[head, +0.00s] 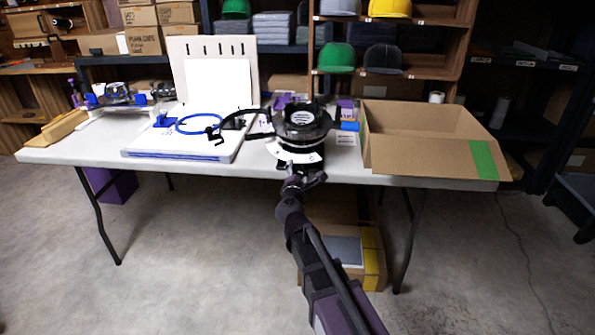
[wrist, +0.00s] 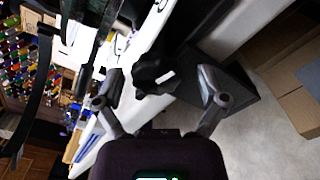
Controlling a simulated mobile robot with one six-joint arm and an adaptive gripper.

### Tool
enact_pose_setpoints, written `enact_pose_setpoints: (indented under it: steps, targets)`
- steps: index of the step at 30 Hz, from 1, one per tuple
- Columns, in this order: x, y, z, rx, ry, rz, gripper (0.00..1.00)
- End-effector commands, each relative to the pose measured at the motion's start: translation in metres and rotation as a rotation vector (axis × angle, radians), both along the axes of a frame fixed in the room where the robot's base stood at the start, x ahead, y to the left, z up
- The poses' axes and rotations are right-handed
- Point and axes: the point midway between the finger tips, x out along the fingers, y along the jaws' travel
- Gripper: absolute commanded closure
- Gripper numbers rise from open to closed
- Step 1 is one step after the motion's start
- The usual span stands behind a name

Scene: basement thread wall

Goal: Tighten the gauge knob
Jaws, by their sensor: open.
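A round black device (head: 303,118) with a white dial plate (head: 295,152) stands at the table's front edge in the head view. I take it for the gauge, but cannot pick out its knob for sure. My gripper (head: 302,181) is just in front of and below it, small and dark there. In the wrist view my gripper (wrist: 160,72) is open, its two grey fingers spread apart. A black part (wrist: 154,76) with a small white mark shows beyond and between the fingers. I cannot tell whether they touch it.
The white table (head: 340,158) holds an open cardboard box (head: 400,130) at right, a white board with a blue hoop (head: 200,123) at left, and a black curved arm (head: 232,114). Another box (head: 350,250) lies below the table. Shelves stand behind. The front floor is mostly clear.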

Motion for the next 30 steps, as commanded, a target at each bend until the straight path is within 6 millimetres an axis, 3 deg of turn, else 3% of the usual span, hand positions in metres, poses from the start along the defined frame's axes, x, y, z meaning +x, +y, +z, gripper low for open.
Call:
enact_pose_setpoints:
  steps: [5,13,30]
  targets:
    - [-0.0012,-0.0005,0.0003,0.000,-0.001,0.000,0.09]
    - [-0.0010,-0.0006,0.0003,0.001,-0.001,-0.002,0.89]
    - [-0.0007,-0.0030,-0.0007,0.081,-0.002,-0.009,0.91]
